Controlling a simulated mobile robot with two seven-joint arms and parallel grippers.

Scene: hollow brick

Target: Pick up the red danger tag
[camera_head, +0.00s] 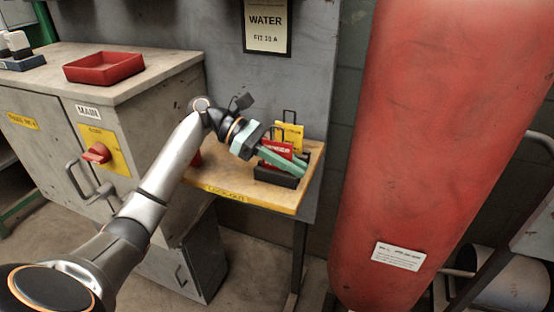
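The red danger tag (277,147) stands in a small black holder (274,177) on a wooden shelf marked LOCK-OUT. A yellow tag (291,135) with a dark wire loop stands behind it. My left gripper (297,170), with pale green fingers, reaches in from the left and lies across the front of the red tag in this view, hiding part of it. I cannot tell whether the fingers touch the tag or how far apart they are. My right gripper is not in view.
A grey cabinet (50,100) with a red rotary switch (97,153) and a red tray (104,67) on top stands left. A large red cylinder (430,130) stands close to the right of the wooden shelf (240,192). A grey panel rises behind the shelf.

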